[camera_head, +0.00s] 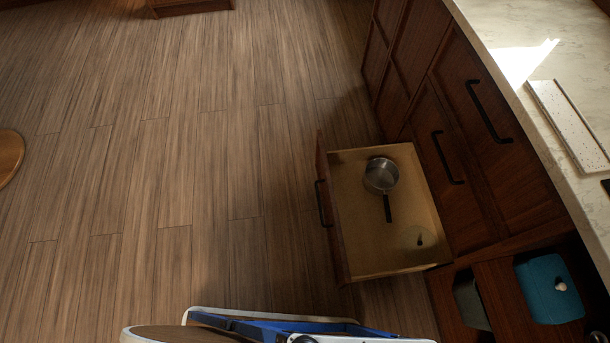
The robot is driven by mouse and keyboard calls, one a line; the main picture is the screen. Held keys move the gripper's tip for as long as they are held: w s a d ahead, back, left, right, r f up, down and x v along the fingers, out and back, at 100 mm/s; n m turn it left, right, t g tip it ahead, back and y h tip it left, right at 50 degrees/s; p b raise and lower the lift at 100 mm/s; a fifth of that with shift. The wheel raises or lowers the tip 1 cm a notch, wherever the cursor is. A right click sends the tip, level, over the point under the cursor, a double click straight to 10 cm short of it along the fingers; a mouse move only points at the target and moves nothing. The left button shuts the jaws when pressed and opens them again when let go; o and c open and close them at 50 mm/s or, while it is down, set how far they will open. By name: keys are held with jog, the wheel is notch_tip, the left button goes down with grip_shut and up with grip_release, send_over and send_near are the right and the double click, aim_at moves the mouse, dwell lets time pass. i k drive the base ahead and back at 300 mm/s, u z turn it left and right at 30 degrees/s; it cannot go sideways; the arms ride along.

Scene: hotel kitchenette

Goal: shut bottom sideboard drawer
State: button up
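The bottom sideboard drawer (348,235) stands pulled out from the dark wooden sideboard (410,65), over the floor. Its dark front carries a black bar handle (323,203) on the left side, facing the open floor. Inside lie a steel saucepan (381,174) with a black handle and what looks like a clear lid (417,238) with a dark knob. My gripper does not show; only parts of my own body show at the bottom edge.
Open wooden floor (190,160) lies left of the drawer. A pale stone counter (520,25) with a speckled white board (572,122) runs along the right. Below it, a teal container (549,287) sits in an open compartment. A round wooden top (8,155) is at the left edge.

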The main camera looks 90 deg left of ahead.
aim_at(363, 246)
jog(key=z, duration=0.05)
jog(key=k, duration=0.1)
jog(key=u, duration=4.25)
jog(key=k, duration=2.05)
jog(key=z, duration=1)
jog(key=i, duration=1.7)
